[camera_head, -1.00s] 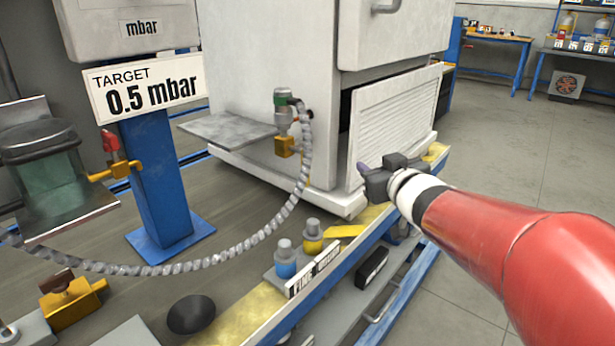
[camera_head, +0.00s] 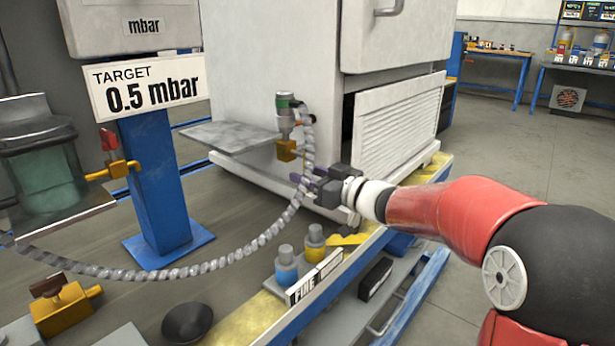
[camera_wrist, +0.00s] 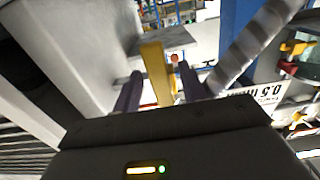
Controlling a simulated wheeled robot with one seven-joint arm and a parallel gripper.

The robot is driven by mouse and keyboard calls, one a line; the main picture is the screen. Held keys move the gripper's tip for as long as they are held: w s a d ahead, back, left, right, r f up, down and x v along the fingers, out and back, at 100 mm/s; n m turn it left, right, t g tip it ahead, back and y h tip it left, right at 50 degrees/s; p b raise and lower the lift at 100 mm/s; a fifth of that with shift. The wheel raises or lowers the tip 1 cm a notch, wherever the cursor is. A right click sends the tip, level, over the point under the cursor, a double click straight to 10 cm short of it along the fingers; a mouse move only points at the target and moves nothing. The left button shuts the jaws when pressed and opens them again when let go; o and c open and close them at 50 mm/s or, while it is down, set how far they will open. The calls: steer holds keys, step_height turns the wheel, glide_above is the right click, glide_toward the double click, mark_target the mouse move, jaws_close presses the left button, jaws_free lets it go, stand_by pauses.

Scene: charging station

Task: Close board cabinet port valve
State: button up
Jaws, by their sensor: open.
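The cabinet port valve (camera_head: 286,149) is a brass-yellow block under a silver and green fitting (camera_head: 286,112) on the white cabinet's side. My gripper (camera_head: 298,181) is in front of the cabinet, just below and right of the valve, with its dark purple fingers pointing left. In the wrist view my gripper (camera_wrist: 160,88) is open, and a yellow bar (camera_wrist: 153,65), which looks like the valve's handle, shows between the two fingers. I cannot tell whether the bar is within the fingers' reach; no finger clearly touches it.
A grey ribbed hose (camera_head: 306,160) hangs from the fitting close to my fingers and also shows in the wrist view (camera_wrist: 258,42). The white cabinet (camera_head: 270,55) has a louvred panel (camera_head: 402,122) ajar. A grey shelf (camera_head: 228,136) juts out left. Blue and yellow capped bottles (camera_head: 287,266) stand below.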

steer(key=shift+w+a, duration=0.2)
steer(key=shift+a, duration=0.05)
jaws_close()
